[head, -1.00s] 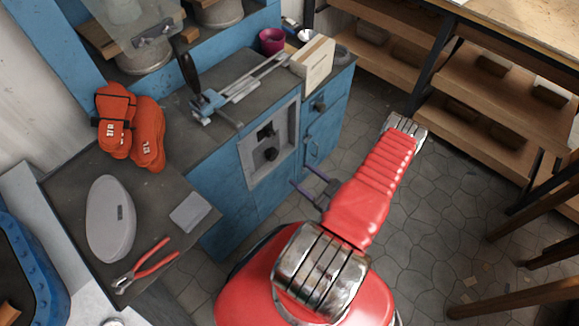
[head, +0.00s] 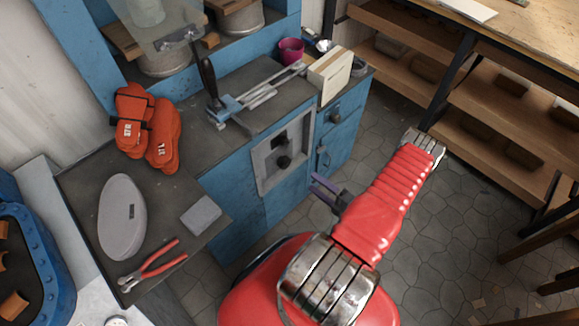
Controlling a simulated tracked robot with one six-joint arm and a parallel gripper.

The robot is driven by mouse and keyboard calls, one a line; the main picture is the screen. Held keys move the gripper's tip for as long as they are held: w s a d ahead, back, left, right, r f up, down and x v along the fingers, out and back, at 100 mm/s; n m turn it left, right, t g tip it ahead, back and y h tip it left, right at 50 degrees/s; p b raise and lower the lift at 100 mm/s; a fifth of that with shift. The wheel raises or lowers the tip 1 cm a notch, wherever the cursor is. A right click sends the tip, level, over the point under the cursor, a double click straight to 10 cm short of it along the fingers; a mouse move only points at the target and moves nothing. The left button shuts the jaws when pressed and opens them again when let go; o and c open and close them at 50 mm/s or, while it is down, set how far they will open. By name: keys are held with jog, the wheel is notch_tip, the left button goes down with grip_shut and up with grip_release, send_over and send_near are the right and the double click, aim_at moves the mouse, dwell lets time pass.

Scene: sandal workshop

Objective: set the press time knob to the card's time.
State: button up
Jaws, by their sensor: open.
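A grey metal panel (head: 259,167) is set in the front of the blue press cabinet. A dark round knob (head: 283,162) sits on its lower part, below a dark switch-like part. Another dark knob (head: 335,117) is on the cabinet front to the right. A cream upright board (head: 331,76) stands on the cabinet top; I cannot tell whether it is the card, and no time is readable. My gripper (head: 317,185), with purplish fingers, is open and empty, in front of the cabinet, to the lower right of the panel knob and apart from it.
The bench top (head: 85,185) holds orange mitts (head: 148,128), a grey sole-shaped piece (head: 122,217), a grey block (head: 201,215) and red-handled pliers (head: 153,266). A pink cup (head: 290,51) stands on the cabinet. Wooden shelves (head: 500,110) are at right. The stone floor (head: 440,235) before them is clear.

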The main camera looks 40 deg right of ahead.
aim_at(287, 164)
jog(key=n, duration=1.6)
jog(key=shift+y, duration=0.3)
jog(key=shift+w, duration=0.15)
jog(key=shift+w+a, duration=0.3)
jog(key=shift+w, duration=1.95)
jog(key=shift+w+a, duration=0.25)
jog(key=shift+w, duration=2)
jog(key=shift+w+a, duration=0.3)
jog(key=shift+w, duration=1.95)
jog(key=shift+c, duration=0.3)
jog(key=c, duration=1)
jog(key=shift+n, duration=0.3)
